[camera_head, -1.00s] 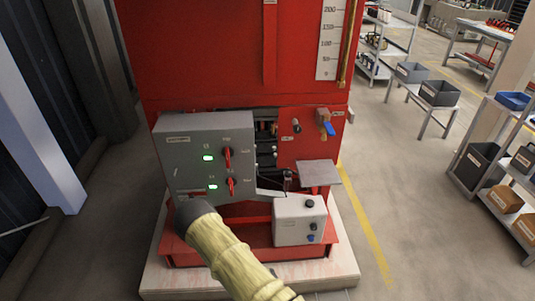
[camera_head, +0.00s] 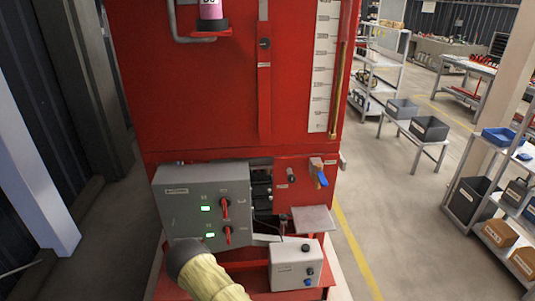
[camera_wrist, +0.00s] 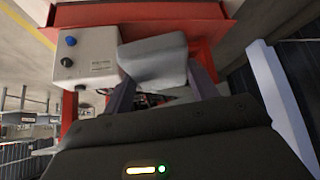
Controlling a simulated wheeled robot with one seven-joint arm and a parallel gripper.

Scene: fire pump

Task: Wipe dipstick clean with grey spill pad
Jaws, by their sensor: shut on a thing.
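In the wrist view my gripper (camera_wrist: 160,88) is shut on a grey, soft-edged pad (camera_wrist: 153,58), which looks like the grey spill pad. The pad sits between the two dark fingers and hides part of what lies behind it. In the head view only my arm shows at the bottom, and the gripper and pad are hidden. I cannot make out the dipstick for certain. A small dark upright part with a reddish spot (camera_head: 283,225) stands beside the flat grey plate, too small to identify.
The red pump unit (camera_head: 215,110) fills the middle. A grey control box (camera_head: 185,205) with green lights and red switches is on its front. A light grey box (camera_head: 296,265) with buttons stands to the right, below the grey plate (camera_head: 313,220). Shelves with bins (camera_head: 490,195) stand far right, beyond clear floor.

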